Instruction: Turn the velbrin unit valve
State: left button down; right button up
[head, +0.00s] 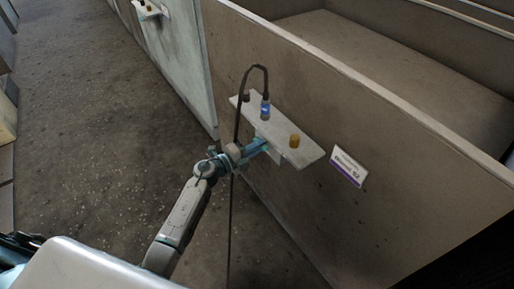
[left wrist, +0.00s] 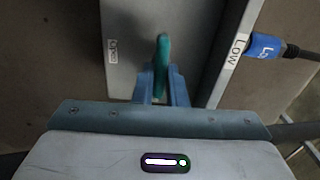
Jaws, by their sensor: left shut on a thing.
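A teal valve handle (left wrist: 162,50) stands out from a pale plate (left wrist: 130,22) in the left wrist view. My left gripper (head: 262,147) is at the front of a pale shelf-like bracket (head: 310,151) on a grey housing wall; its fingers (left wrist: 161,88) are closed on the handle. The handle appears roughly upright in the wrist picture. An upside-down label (left wrist: 112,50), apparently "Open", is left of it. In the head view the gripper and bracket hide most of the valve. My right gripper is not in view.
A blue plug (left wrist: 264,46) with a dark cable (head: 240,105) sits beside a "Low" label (left wrist: 237,50). The bracket also carries an orange-brown knob (head: 294,141). A sign (head: 348,167) is on the wall, its name hard to read. The floor (head: 100,130) at left is clear.

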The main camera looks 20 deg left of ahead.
pick_arm(q)
jog(key=shift+m, duration=0.3)
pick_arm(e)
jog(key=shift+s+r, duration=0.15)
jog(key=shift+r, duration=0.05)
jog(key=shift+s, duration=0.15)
pick_arm(q)
jog(key=shift+f, duration=0.1)
jog(key=c, duration=1.5)
grip_release()
jog(key=shift+o, duration=0.2)
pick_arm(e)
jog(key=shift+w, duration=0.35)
